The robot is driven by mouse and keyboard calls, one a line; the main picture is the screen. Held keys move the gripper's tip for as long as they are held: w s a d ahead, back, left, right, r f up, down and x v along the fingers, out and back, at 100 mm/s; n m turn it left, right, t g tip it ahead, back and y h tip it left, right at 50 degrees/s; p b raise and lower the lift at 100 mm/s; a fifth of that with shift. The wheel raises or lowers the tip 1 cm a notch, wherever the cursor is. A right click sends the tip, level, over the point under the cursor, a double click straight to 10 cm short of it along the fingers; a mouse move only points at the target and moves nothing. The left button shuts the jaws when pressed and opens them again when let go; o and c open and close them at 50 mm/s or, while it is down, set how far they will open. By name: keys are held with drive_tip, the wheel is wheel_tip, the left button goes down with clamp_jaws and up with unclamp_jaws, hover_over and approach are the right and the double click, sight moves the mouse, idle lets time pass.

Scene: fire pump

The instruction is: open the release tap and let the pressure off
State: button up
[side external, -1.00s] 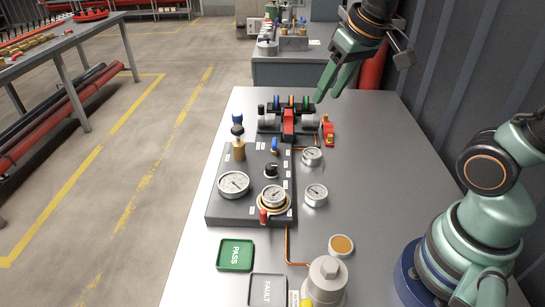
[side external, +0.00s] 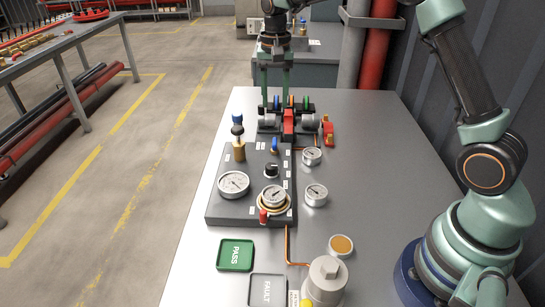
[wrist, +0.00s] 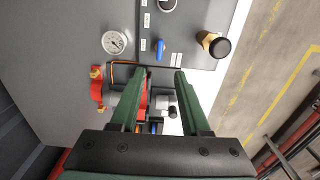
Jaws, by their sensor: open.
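A small blue tap handle (side external: 274,146) stands on the dark panel (side external: 225,210); in the wrist view the blue handle (wrist: 160,48) lies just beyond my fingertips. The labels are too small to read, so I cannot tell for sure that it is the release tap. My gripper (side external: 276,96) points down over the far end of the bench, above the pump unit with coloured parts (side external: 290,121). Its two green fingers are apart with nothing held between them; they also show in the wrist view (wrist: 160,72). The fingers partly hide the pump unit.
A brass fitting with a black knob (side external: 238,150) stands left of the blue handle. Gauges (side external: 233,184) and a red-handled part (side external: 263,216) are nearer. A red-and-yellow part (side external: 328,132) lies right of the pump. PASS (side external: 235,255) and FAULT (side external: 267,289) trays sit in front.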

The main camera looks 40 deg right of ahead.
sight(275, 141)
wheel_tip(275, 141, down, 12)
drive_tip(key=shift+f, duration=0.1)
idle(0.5)
clamp_jaws()
